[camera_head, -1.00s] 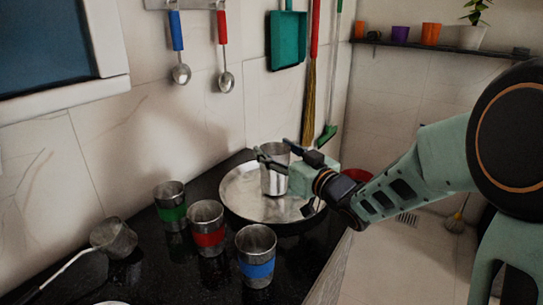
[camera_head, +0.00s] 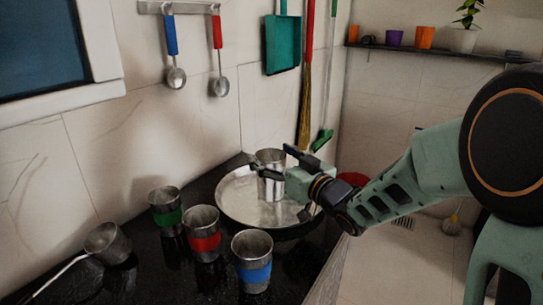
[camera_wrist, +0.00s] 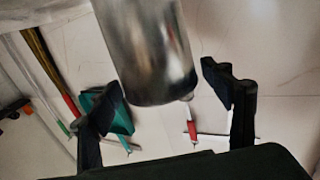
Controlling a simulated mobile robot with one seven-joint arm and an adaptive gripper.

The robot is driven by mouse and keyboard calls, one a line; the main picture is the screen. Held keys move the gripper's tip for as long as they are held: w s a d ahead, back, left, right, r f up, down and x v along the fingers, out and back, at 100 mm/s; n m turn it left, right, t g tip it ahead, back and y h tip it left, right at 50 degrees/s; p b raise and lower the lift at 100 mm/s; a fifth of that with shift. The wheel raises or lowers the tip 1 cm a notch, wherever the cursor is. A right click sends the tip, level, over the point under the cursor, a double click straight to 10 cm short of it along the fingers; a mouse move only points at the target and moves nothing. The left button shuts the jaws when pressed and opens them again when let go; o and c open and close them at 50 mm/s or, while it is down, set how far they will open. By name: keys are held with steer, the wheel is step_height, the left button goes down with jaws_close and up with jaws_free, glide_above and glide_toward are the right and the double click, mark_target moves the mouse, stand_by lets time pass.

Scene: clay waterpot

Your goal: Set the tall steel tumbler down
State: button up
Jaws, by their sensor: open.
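The tall steel tumbler (camera_head: 271,186) stands upright on the round steel tray (camera_head: 236,203) at the back of the dark counter. My gripper (camera_head: 269,157) is open, with its fingers at the tumbler's upper part. In the wrist view the tumbler (camera_wrist: 152,50) fills the top middle, beyond and between the two spread fingertips of my gripper (camera_wrist: 163,85). Gaps show between the tumbler and the fingers there. The gripper's body hides part of the tumbler's right side in the head view.
Cups with green (camera_head: 167,217), red (camera_head: 205,243) and blue (camera_head: 255,274) bands stand in front of the tray. A steel ladle (camera_head: 105,240) lies at the left. Two hanging utensils and a teal dustpan (camera_head: 283,45) are on the wall behind.

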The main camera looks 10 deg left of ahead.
steer(key=p+v, duration=0.2)
steer(key=v, duration=1)
steer(key=shift+r, duration=0.1)
